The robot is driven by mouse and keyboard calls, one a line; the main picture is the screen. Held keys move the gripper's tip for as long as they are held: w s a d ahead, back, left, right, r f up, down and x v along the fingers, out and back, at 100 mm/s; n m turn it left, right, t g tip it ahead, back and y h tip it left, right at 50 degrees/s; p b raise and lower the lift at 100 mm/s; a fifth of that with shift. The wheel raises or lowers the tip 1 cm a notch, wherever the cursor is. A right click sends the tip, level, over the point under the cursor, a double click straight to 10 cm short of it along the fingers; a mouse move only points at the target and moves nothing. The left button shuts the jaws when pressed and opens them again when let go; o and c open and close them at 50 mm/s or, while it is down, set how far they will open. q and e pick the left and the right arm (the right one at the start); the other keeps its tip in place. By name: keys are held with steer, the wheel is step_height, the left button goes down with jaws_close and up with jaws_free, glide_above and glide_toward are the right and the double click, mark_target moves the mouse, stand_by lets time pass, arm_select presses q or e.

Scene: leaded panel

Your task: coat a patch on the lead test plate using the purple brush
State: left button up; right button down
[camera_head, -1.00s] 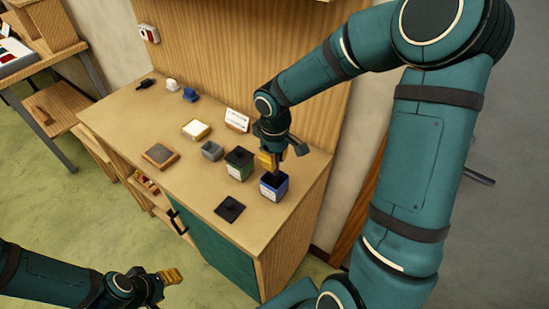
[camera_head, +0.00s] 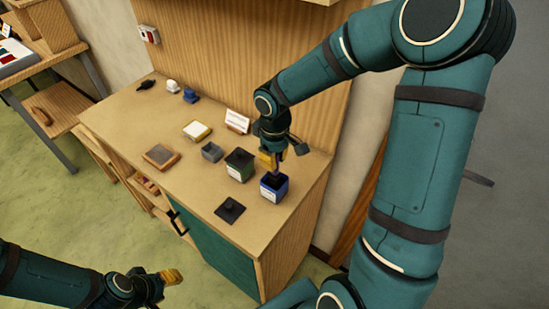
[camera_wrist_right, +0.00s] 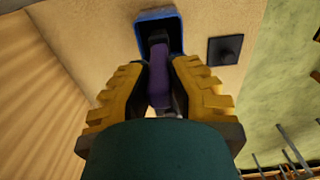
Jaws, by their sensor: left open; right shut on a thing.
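The purple brush (camera_wrist_right: 160,85) is held between the yellow fingers of my right gripper (camera_wrist_right: 160,92). In the right wrist view its dark end reaches into the mouth of the blue pot (camera_wrist_right: 144,40); how deep, I cannot tell. In the head view my right gripper (camera_head: 276,159) is just above the same blue pot (camera_head: 273,191) near the bench's right front. A grey plate in a brown frame (camera_head: 160,155), which looks like the lead test plate, lies flat left of centre on the bench. My left gripper (camera_head: 165,284) is open and empty, low in front of the bench.
A green pot (camera_head: 239,169) and a small grey block-like cup (camera_head: 212,152) stand left of the blue pot. A black knobbed lid (camera_head: 230,210) lies near the front edge. A white-topped pad (camera_head: 196,130) and white card (camera_head: 237,122) lie behind. The front left bench top is bare.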

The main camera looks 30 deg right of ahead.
steer(key=shift+r+p, duration=2.15)
steer(key=shift+r, duration=0.95)
